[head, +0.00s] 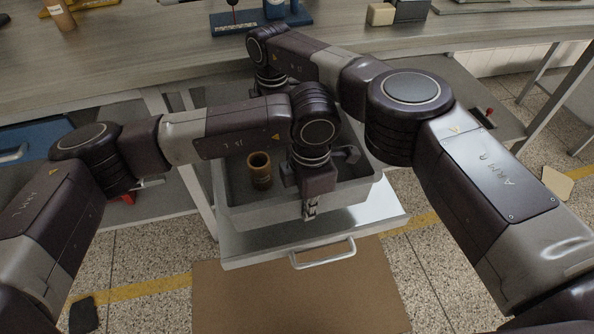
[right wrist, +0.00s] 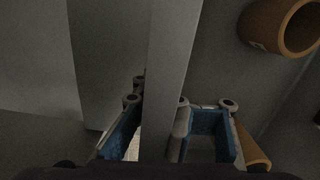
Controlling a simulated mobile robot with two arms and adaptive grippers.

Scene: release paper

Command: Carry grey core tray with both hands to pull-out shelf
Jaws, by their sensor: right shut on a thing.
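The grey core tray (head: 262,214) is over the white pull-out shelf (head: 245,248) below the bench; whether it rests on it I cannot tell. A brown core tube (head: 260,172) stands inside; brown tubes also show in the right wrist view (right wrist: 287,27). My left gripper (head: 311,208) is at the tray's near wall, fingers small and partly hidden, so its grip is unclear. My right arm reaches to the tray's far side, its fingers hidden in the head view. In the right wrist view my right gripper (right wrist: 160,125) is shut on the tray wall (right wrist: 170,60).
The wooden bench top (head: 120,60) runs along the back, with blue stands (head: 233,22) on it. The shelf's metal handle (head: 323,255) faces me over a brown mat (head: 290,300). A blue drawer (head: 35,145) is at left. Table legs stand at right.

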